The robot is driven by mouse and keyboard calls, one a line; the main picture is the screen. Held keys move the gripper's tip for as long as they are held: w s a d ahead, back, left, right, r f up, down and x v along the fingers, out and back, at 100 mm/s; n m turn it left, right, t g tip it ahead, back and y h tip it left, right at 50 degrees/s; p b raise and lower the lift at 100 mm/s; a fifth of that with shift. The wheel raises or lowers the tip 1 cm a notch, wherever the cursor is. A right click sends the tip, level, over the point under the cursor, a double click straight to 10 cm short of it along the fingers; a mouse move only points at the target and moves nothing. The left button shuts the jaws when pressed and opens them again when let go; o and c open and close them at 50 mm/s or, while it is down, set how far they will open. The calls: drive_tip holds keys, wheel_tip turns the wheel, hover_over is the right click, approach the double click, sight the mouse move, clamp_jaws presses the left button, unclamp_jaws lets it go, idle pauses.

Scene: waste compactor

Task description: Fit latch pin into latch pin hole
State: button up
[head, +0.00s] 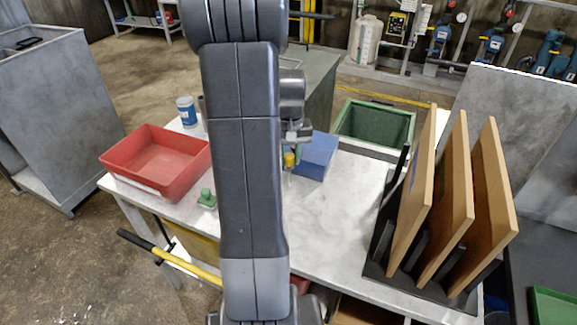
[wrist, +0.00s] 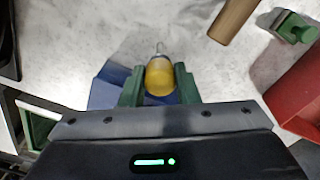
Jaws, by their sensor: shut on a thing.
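My gripper (head: 291,153) hangs over the white table, partly behind my arm in the head view. In the wrist view its green fingers (wrist: 158,73) are shut on a yellow-handled piece with a thin metal tip, which looks like the latch pin (wrist: 159,79). The pin's yellow end also shows in the head view (head: 289,160). A small green fixture (head: 207,199) stands on the table to the left of my gripper. It shows at the upper right of the wrist view (wrist: 290,27). I cannot make out the latch pin hole.
A red tray (head: 152,180) lies left of the green fixture. A blue box (head: 316,157) is close to my gripper. A brown cylindrical piece (wrist: 232,20) shows in the wrist view. A rack with wooden boards (head: 455,205) stands at right. A green bin (head: 374,126) is behind.

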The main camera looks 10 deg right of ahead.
sight(290, 167)
drive_tip(key=shift+f, duration=1.95)
drive_tip(key=shift+f, duration=0.15)
drive_tip(key=o, duration=1)
drive_tip(key=shift+c, duration=0.2)
